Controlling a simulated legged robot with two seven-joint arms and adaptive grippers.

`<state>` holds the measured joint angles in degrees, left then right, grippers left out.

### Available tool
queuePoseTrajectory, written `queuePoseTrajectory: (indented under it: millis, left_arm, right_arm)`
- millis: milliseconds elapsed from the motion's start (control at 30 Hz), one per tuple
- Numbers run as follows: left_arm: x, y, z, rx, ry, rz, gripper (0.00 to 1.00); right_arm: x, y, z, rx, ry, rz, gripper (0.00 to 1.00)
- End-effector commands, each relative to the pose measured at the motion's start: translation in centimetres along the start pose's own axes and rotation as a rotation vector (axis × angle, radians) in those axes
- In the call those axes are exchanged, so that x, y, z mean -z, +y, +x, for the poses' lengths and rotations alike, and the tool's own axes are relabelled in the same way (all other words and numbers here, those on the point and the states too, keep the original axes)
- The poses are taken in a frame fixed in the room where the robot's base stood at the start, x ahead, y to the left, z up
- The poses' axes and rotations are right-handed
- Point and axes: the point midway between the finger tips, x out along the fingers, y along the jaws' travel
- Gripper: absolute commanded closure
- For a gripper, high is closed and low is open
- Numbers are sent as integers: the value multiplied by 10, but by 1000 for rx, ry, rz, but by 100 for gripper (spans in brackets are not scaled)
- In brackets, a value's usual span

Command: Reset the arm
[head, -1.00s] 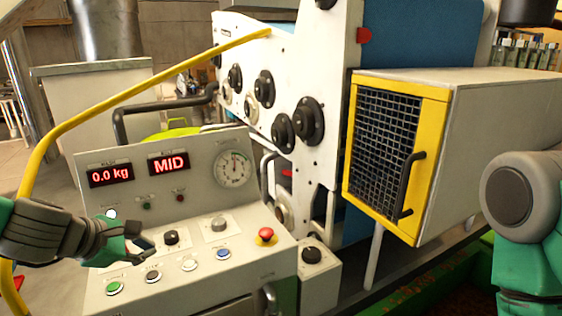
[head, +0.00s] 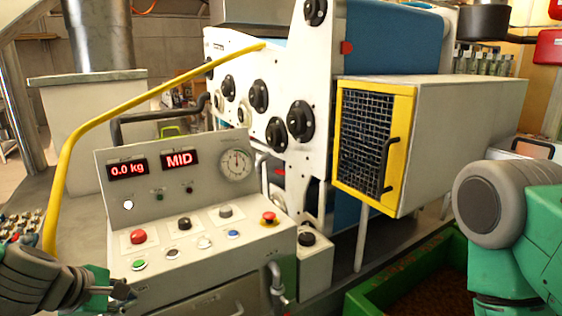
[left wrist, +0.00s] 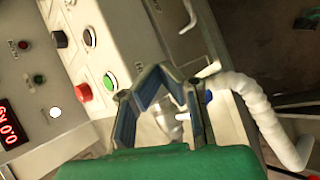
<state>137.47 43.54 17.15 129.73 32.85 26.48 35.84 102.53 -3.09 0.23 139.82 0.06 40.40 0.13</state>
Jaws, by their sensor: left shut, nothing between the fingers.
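My left gripper (head: 122,290) is at the lower left of the head view, in front of the control panel (head: 112,209) and below its buttons. Its fingers are shut and empty. In the left wrist view the gripper's dark fingers (left wrist: 166,84) show over the panel, with the red button (left wrist: 83,91) beside them. The panel carries a "0.0 kg" display (head: 128,170), a "MID" display (head: 180,159), a dial gauge (head: 236,164) and a red emergency stop (head: 269,218). My right arm shows at the right edge; its gripper is out of view.
A yellow-framed mesh guard (head: 372,145) juts out from the white press (head: 318,60). A green bin (head: 365,301) stands at the lower right. A yellow rail (head: 150,92) rises over the panel's left side. A metal handle (head: 277,280) sticks out at the panel's lower right.

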Motion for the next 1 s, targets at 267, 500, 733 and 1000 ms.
queuePoseTrajectory:
  millis: [267,500,733,1000]
  left_arm:
    - [32,-93,50,142,78,336,100]
    - [73,-243,106,401,79,934,100]
    - [105,-376,123,622,-104,1511,100]
    - [118,-421,120,682,-235,1729,100]
  right_arm:
    - [-2,-1,32,1,-1,-1,60]
    - [-5,-1,82,1,-1,-1,60]
    - [-7,-1,125,0,-1,-1,60]
    - [-8,-1,136,0,-1,0,60]
